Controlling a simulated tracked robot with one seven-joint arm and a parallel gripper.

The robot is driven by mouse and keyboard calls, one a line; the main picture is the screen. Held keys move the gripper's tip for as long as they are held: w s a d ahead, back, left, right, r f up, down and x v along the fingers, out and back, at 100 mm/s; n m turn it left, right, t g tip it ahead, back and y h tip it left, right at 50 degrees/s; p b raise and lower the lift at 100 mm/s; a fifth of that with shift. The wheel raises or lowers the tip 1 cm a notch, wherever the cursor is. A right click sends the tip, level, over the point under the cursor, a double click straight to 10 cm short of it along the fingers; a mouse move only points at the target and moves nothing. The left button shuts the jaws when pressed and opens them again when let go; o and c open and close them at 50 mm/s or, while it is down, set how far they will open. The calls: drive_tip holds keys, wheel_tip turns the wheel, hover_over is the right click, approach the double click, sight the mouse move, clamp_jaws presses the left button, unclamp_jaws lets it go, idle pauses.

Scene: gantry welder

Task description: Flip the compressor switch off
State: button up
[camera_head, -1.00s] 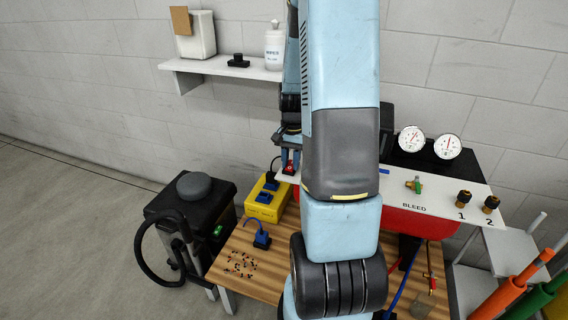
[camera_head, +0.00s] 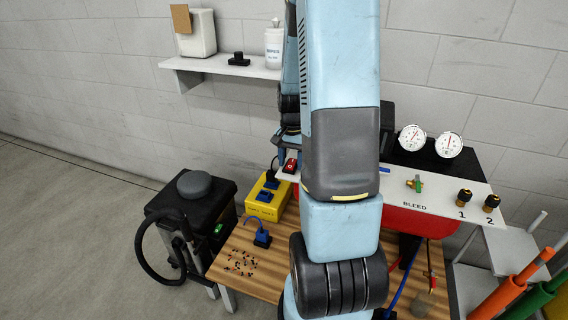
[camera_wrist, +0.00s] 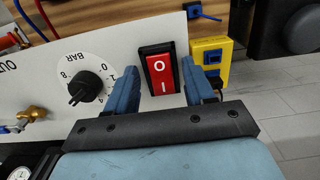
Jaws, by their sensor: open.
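The compressor switch is a red rocker (camera_wrist: 160,75) in a black frame, marked O and I, on the white panel (camera_wrist: 117,52). In the wrist view the O is above the I. I cannot tell for sure which half is pressed in. In the head view the red switch (camera_head: 290,165) shows at the panel's left end. My gripper (camera_wrist: 162,70) is open, with one blue finger on each side of the switch in the wrist view and nothing between them. In the head view my gripper (camera_head: 284,148) is just above and behind the switch, partly hidden by my arm.
A black BAR knob (camera_wrist: 84,88) is beside the left finger. Two gauges (camera_head: 430,142) and a green-handled valve (camera_head: 415,184) are to the right. A black machine (camera_head: 190,205) stands left.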

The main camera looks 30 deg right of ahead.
sight(290, 164)
drive_tip(key=shift+r, duration=0.1)
wheel_tip(290, 164, up, 14)
drive_tip(key=shift+w+d+f, duration=0.15)
drive_tip(key=shift+f, duration=0.1)
idle(0.7)
drive_tip(key=s+a+r+n+t, duration=0.3)
drive_tip(key=s+a+r+n, duration=0.2)
drive_tip(key=s+a+r, duration=0.2)
drive_tip(key=s+a+r+n+t, duration=0.2)
drive_tip(key=s+a+r+n, duration=0.3)
drive_tip(key=s+a, duration=0.5)
wheel_tip(290, 164, up, 2)
drive_tip(key=shift+a+r+t, duration=0.1)
drive_tip(key=shift+a+t, duration=0.3)
drive_tip(key=shift+a, duration=0.4)
